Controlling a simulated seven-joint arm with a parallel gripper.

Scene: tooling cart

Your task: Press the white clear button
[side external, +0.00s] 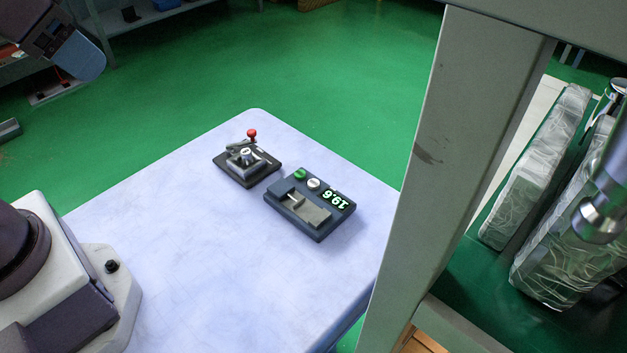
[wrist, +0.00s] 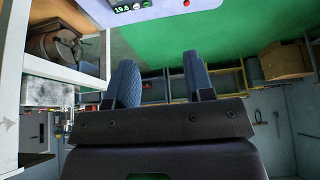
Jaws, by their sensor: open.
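The white button (side external: 314,184) sits on a dark device (side external: 318,230) on the tabletop in the side external view. It lies between a green button (side external: 299,174) and a lit display reading 19.6 (side external: 336,200). In the wrist view, part of the same device shows at the top edge, with its display (wrist: 125,8). My gripper (wrist: 160,62) is open and empty, with its two fingers well apart. In the side external view, part of my gripper shows at the upper left, high and far from the device. Nothing touches the white button.
A small fixture with a red-knobbed lever (side external: 246,162) stands on the pale tabletop (side external: 190,240), left of the device. A grey post (side external: 455,150) rises at the right, by a shelf holding wrapped items (side external: 540,165). The tabletop in front of the device is clear.

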